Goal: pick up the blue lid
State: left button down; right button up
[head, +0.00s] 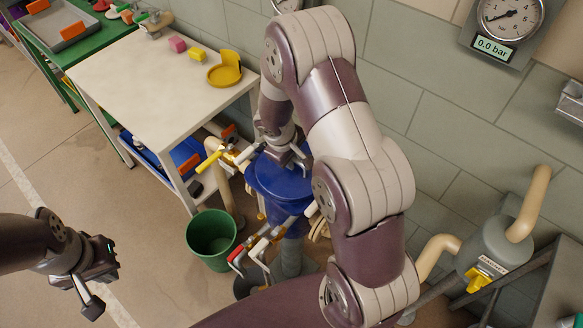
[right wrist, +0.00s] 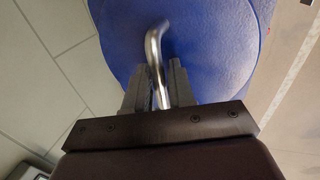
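The blue lid (head: 268,182) is a round disc on top of a blue vessel (head: 289,226) in the middle of the head view. In the right wrist view the lid (right wrist: 215,45) fills the top, with a bent metal handle (right wrist: 154,50) standing on it. My right gripper (right wrist: 157,85) has its two fingers close against both sides of the handle. In the head view my right arm hides part of the lid, and I cannot see a gap under it. My left gripper (head: 92,285) hangs at the lower left, away from everything, its finger gap unclear.
A white table (head: 150,90) holds a yellow holder (head: 225,72) and small blocks. A green bucket (head: 211,240) stands on the floor by the vessel. Valve levers and pipes surround the vessel. A grey canister (head: 495,248) and a gauge (head: 510,18) are at the right.

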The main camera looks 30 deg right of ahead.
jog(key=shift+w+d+f, duration=0.1)
jog(key=shift+d+f, duration=0.1)
jog(key=shift+f, duration=0.2)
grip_shut()
jog(key=shift+r, duration=0.1)
dwell(1.0)
